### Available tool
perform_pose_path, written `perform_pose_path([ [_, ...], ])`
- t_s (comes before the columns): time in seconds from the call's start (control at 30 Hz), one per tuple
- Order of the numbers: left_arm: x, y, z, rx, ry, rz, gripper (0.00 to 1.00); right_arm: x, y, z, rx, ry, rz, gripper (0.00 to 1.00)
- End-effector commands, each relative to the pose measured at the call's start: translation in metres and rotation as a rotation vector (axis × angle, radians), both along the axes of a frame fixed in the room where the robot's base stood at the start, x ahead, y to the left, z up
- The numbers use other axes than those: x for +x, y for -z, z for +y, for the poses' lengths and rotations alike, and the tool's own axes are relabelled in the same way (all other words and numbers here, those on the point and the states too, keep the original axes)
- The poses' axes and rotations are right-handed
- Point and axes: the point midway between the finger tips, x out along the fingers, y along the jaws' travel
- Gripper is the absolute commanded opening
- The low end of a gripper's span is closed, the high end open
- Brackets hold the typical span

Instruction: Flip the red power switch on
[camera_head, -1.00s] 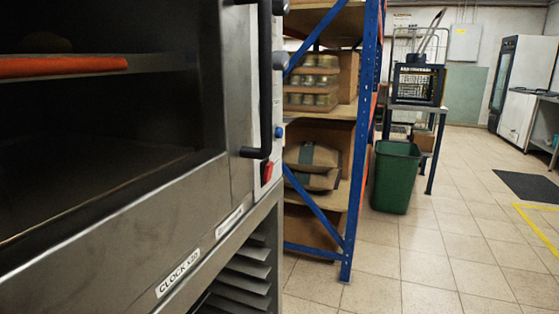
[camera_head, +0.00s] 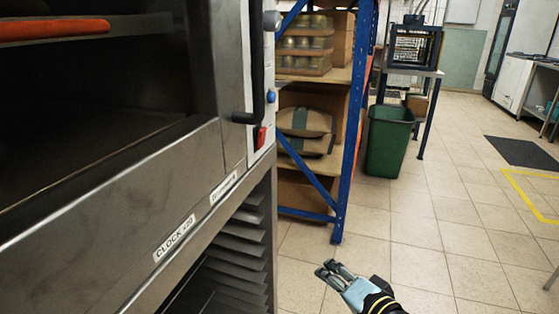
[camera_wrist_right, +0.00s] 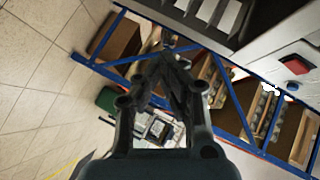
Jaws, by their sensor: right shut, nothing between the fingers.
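The red power switch (camera_head: 260,138) is on the narrow right-hand panel of the steel oven (camera_head: 150,190), below a blue knob (camera_head: 271,97). In the right wrist view the red switch (camera_wrist_right: 296,65) shows at the upper right on a pale panel. I cannot tell from these views which way it is set. My right gripper (camera_head: 328,271) is at the bottom of the head view, below and right of the switch and clear of it. Its fingers (camera_wrist_right: 168,60) are together and empty in the right wrist view. My left gripper is out of view.
A black handle (camera_head: 258,70) stands out beside the switch. A blue-framed shelf (camera_head: 350,130) with jars and boxes is behind. A green bin (camera_head: 390,140) stands right of it. The tiled floor (camera_head: 400,225) is open at right.

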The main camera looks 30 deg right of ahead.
Motion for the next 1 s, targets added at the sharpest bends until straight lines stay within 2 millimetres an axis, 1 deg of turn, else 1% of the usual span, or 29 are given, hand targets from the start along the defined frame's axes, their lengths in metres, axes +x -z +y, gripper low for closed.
perform_pose_path([
  [0.03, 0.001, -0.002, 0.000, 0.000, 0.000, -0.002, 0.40, 0.016, -0.050, 0.001, 0.102, 0.029, -0.112, 0.00],
  [0.07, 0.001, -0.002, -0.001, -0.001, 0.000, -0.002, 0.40, 0.023, -0.076, 0.002, 0.165, 0.045, -0.171, 0.00],
  [0.1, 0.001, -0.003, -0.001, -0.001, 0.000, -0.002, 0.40, 0.030, -0.107, 0.003, 0.244, 0.058, -0.239, 0.00],
  [0.2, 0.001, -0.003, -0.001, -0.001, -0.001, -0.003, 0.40, 0.037, -0.168, 0.004, 0.399, 0.075, -0.369, 0.00],
  [0.3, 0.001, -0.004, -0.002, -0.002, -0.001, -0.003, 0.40, 0.038, -0.202, 0.005, 0.492, 0.077, -0.440, 0.00],
  [0.37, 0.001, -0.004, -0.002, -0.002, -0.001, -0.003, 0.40, 0.038, -0.211, 0.005, 0.520, 0.078, -0.460, 0.00],
  [0.43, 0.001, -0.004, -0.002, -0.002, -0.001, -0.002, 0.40, 0.038, -0.216, 0.005, 0.533, 0.077, -0.469, 0.00],
  [0.77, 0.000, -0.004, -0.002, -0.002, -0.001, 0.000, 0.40, 0.041, -0.215, 0.005, 0.529, 0.077, -0.469, 0.00],
  [0.87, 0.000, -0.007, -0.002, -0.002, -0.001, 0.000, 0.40, 0.050, -0.217, 0.004, 0.529, 0.077, -0.469, 0.00],
  [1.0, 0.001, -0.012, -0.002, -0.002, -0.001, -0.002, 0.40, 0.074, -0.222, 0.003, 0.529, 0.078, -0.471, 0.00],
])
